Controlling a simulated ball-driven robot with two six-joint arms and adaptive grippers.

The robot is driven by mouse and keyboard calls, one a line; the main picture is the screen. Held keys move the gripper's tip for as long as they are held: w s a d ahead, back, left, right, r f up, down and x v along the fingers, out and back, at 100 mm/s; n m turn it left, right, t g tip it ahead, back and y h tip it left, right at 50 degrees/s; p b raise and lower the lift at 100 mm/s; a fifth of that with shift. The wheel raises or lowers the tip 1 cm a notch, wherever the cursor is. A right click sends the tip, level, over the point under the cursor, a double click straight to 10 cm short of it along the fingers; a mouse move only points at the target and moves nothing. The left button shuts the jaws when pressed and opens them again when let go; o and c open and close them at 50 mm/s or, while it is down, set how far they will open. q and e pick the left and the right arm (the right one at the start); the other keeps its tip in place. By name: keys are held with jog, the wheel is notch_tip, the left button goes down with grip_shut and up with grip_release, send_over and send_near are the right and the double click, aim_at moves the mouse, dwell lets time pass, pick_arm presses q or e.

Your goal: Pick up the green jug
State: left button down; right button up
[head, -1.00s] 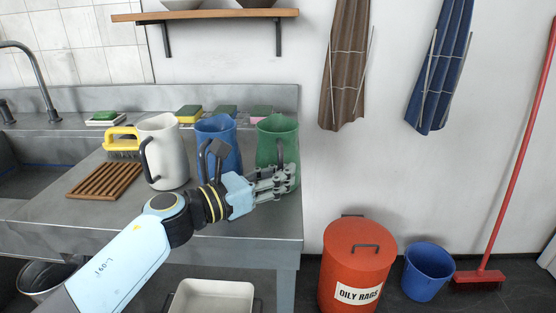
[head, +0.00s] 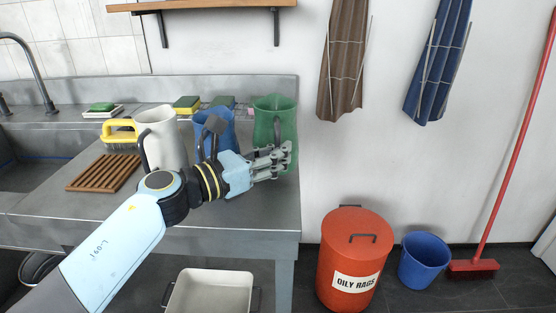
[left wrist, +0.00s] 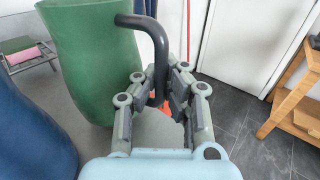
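The green jug (head: 275,112) is upright at the right end of the steel counter (head: 245,205), a little above its top. My left gripper (head: 284,160) is at its near side. In the left wrist view, the fingers (left wrist: 160,84) are closed on the dark handle of the green jug (left wrist: 88,65), one on each side. The fingers hide the lower part of the jug in the head view. My right gripper is in neither view.
A blue jug (head: 228,124) stands close left of the green one, with a white jug (head: 166,140) beyond. Sponges and a brush (head: 118,132) sit behind. A shelf (head: 215,8) hangs above. Right of the counter is free air over a red bin (head: 355,245).

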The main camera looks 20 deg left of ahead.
pick_arm(q)
jog(key=s+d+r+p, duration=0.3)
jog(key=s+d+r, duration=0.2)
jog(key=s+r, duration=0.3)
jog(key=shift+s+d+r, duration=0.25)
jog(key=shift+s+d, duration=0.15)
jog(key=shift+s, duration=0.7)
jog(key=shift+a, duration=0.1)
